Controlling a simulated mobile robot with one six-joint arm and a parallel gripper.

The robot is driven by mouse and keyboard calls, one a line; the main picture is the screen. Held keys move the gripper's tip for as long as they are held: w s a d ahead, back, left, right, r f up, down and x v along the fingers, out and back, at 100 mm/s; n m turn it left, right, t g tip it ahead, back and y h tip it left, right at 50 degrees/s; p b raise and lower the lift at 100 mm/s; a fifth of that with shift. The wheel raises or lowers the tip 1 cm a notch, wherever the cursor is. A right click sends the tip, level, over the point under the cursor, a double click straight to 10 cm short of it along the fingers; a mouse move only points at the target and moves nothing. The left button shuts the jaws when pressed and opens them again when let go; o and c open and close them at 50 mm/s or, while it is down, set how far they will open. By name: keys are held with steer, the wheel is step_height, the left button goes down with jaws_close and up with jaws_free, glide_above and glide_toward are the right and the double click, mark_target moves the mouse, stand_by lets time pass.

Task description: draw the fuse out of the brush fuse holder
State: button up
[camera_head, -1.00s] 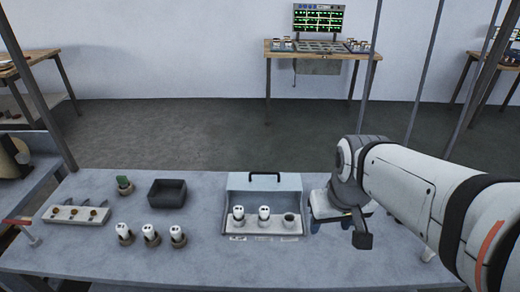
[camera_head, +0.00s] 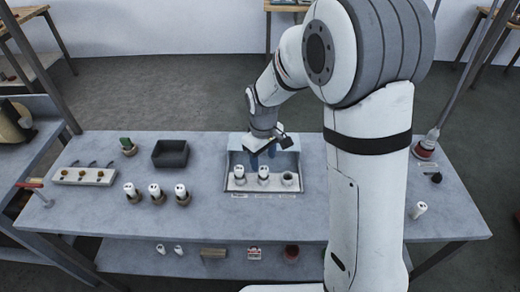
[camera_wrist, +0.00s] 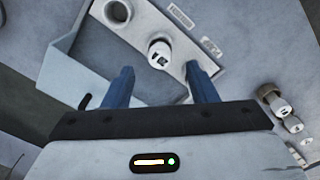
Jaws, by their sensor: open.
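An open grey metal box (camera_head: 228,180) on the bench holds a strip with two upright white fuses, left (camera_head: 239,175) and middle (camera_head: 263,173), and an empty dark socket (camera_head: 288,178) at the right. The labels along the strip are too small to read, so I cannot tell which holder is the brush one. My gripper (camera_head: 262,160) is over the box, open, blue fingers pointing down. In the wrist view the middle fuse (camera_wrist: 160,54) shows just beyond the gap between the fingertips (camera_wrist: 158,70), apart from both; the left fuse is hidden there.
A pale rack (camera_head: 84,175) lies further left. A white cylinder (camera_head: 419,210) stands at the right.

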mark_target(264, 169)
step_height(264, 169, down, 6)
steer(key=shift+r, duration=0.15)
stand_by(0.3)
jaws_close()
steer(key=shift+r+p, duration=0.1)
steer(key=shift+p, duration=0.2)
stand_by(0.4)
